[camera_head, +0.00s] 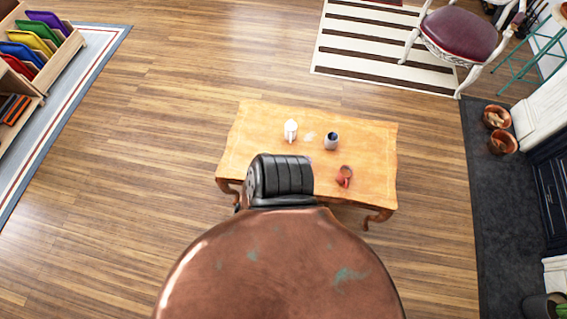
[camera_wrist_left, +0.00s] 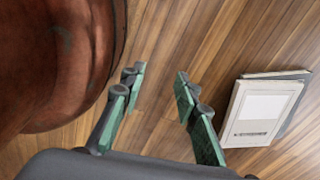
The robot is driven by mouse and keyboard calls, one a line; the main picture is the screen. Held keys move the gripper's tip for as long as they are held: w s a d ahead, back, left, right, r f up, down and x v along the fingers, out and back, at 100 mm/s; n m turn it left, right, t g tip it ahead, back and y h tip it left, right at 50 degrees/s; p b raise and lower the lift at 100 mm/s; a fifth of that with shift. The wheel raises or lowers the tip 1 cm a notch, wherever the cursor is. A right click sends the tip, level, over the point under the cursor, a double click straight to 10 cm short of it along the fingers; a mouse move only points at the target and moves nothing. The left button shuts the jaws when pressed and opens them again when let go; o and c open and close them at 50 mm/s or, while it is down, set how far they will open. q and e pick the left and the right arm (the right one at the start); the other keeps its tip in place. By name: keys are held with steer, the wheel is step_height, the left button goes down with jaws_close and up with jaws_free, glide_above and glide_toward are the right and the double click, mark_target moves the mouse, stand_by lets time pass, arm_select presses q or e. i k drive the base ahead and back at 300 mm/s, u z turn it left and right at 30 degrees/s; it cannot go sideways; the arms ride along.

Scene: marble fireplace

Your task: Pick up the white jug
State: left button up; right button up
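The white jug (camera_head: 290,132) stands on the low wooden table (camera_head: 255,115) in the head view, left of a grey cup-like vessel (camera_head: 331,141). It is small at this distance. My left gripper (camera_wrist_left: 159,80) shows in the left wrist view with its green-padded fingers apart. Nothing is between them, and wooden floor lies beyond. The jug is not seen in the left wrist view. Neither gripper can be made out in the head view.
A red mug (camera_head: 344,176) stands at the table's front right. Grey-white books (camera_wrist_left: 255,115) lie on the floor.

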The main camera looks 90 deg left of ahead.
mark_target(291, 128)
steer(key=u, duration=2.5)
